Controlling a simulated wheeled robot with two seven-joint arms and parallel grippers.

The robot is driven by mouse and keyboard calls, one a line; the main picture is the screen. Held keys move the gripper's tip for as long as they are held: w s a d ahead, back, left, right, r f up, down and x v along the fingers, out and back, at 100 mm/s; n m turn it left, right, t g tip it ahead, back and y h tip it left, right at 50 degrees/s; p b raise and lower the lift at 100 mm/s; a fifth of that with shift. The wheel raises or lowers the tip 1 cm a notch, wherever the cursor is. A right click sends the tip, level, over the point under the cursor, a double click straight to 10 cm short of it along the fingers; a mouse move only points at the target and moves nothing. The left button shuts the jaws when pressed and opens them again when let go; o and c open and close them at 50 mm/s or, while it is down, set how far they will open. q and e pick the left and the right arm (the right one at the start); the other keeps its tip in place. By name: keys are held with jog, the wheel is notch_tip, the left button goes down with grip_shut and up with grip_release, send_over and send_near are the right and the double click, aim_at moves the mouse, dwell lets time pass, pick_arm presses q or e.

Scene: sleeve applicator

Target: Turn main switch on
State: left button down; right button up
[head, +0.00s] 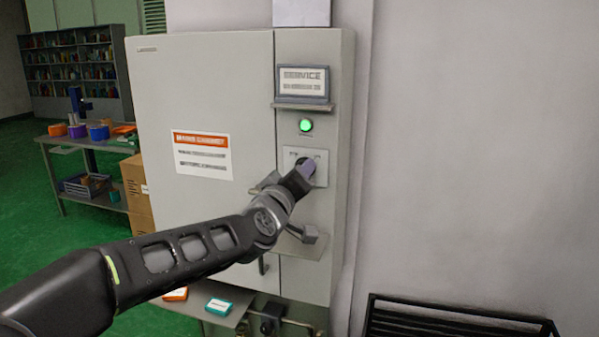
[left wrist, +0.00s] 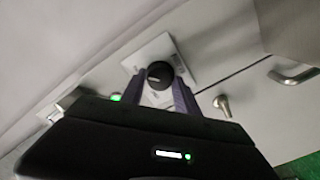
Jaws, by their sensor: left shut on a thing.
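The main switch is a black rotary knob (left wrist: 159,74) on a pale square plate (left wrist: 150,52) in the left wrist view. In the head view the plate (head: 320,158) is on the right part of the grey cabinet (head: 215,90), and my gripper mostly hides the knob. My left gripper (head: 306,168) is at the plate. In the left wrist view its two fingers (left wrist: 160,90) are on either side of the knob and shut on it. A green lamp (head: 305,125) is lit above the plate. My right gripper is in neither view.
A service display (head: 303,82) with a small ledge is above the lamp. A shelf (head: 215,303) below the cabinet holds orange and teal boxes. A black rack (head: 450,322) stands at the lower right. A bench (head: 62,140) with coloured bins is behind at left.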

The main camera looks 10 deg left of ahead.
pick_arm(q)
jog(key=shift+f, duration=0.15)
jog(key=c, duration=0.9)
grip_release()
jog(key=shift+s, duration=0.15)
jog(key=s, duration=0.7)
jog(key=shift+s+a+b, duration=0.25)
jog(key=shift+s+b, duration=0.05)
jog(key=shift+b, duration=0.05)
